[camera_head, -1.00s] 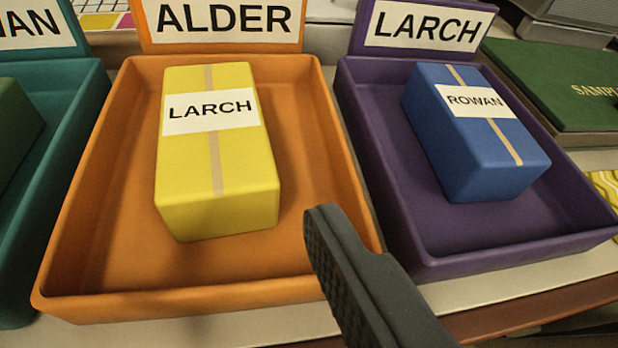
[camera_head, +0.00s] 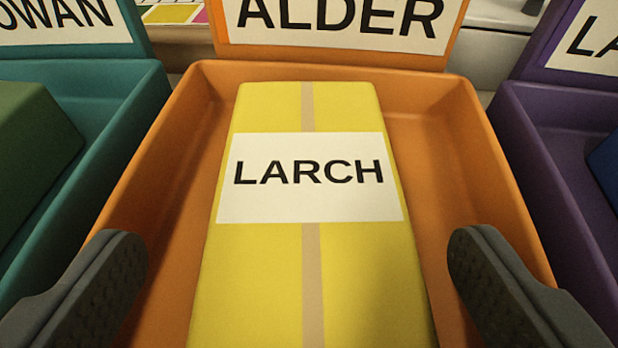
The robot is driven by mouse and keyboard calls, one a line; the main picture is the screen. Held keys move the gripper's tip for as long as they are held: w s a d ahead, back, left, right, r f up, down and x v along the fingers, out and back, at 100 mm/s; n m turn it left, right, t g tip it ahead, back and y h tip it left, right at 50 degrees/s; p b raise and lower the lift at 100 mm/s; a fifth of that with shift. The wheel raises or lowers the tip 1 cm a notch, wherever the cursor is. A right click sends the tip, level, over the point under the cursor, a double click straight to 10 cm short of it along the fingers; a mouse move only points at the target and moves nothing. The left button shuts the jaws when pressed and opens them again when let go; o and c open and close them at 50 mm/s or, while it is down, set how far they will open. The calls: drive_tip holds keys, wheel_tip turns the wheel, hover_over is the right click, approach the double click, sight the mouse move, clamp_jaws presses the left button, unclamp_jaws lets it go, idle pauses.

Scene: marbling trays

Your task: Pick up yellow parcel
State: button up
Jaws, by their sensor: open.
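The yellow parcel (camera_head: 265,265) lies in the orange tray (camera_head: 450,120), whose sign reads ALDER. The parcel has a tan strip along its length and a white label reading LARCH. My gripper (camera_head: 295,265) is open, with one dark finger on each side of the parcel's near part. There is a gap between each finger and the parcel in the picture; the fingers' height against it is hard to tell. The parcel's near end is cut off by the bottom of the view.
A teal tray (camera_head: 125,90) with a green parcel (camera_head: 35,150) stands close on the left. A purple tray (camera_head: 530,120) stands close on the right, with the edge of a blue parcel (camera_head: 606,165) in it. The orange tray's walls and upright sign (camera_head: 345,50) surround the yellow parcel.

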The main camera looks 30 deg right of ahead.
sight(308, 265)
drive_tip(key=b+x, duration=0.1)
drive_tip(key=x, duration=0.3)
drive_tip(key=shift+s+d+f, duration=0.1)
drive_tip(key=shift+d+f, duration=0.05)
drive_tip(key=shift+f, duration=0.05)
drive_tip(key=shift+r, duration=0.1)
drive_tip(key=c, duration=1.3)
